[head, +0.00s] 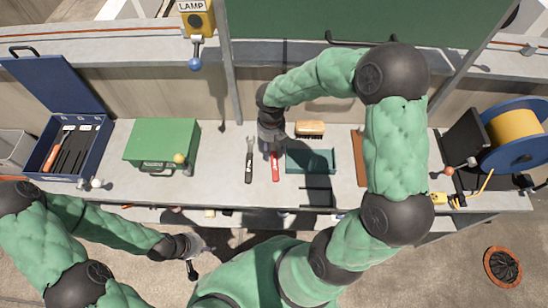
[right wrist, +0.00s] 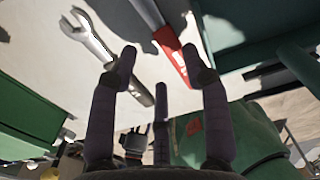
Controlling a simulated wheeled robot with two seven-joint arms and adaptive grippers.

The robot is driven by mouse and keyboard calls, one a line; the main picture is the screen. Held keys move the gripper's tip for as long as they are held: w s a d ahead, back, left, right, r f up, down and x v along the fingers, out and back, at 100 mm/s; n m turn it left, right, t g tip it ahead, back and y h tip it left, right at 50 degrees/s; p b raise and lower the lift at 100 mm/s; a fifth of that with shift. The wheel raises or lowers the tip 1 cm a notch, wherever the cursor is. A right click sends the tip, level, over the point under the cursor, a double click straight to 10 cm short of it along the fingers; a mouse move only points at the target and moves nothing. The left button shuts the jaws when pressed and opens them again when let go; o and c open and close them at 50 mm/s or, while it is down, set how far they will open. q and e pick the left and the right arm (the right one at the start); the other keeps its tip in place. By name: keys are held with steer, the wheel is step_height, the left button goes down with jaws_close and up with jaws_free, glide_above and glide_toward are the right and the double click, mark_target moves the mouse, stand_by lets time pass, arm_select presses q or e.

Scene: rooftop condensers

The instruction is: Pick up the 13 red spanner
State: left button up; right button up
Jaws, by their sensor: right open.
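The red-handled spanner (head: 275,168) lies on the grey bench, left of the green tray; no number on it can be read.
A green box (head: 162,143) and a blue toolbox (head: 86,172) with an open lid stand on the left. A green tray (head: 311,168) and a brush (head: 310,129) lie right of the spanners. A cable reel (head: 514,130) stands at the far right.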

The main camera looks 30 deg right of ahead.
mark_target(273, 156)
steer(key=f, duration=0.1)
steer(key=f+b, duration=0.1)
steer(key=f, duration=0.1)
steer(key=f+b, duration=0.1)
steer(key=f, duration=0.1)
steer(key=shift+s+f, duration=0.1)
steer(key=shift+s, duration=0.2)
jaws_close()
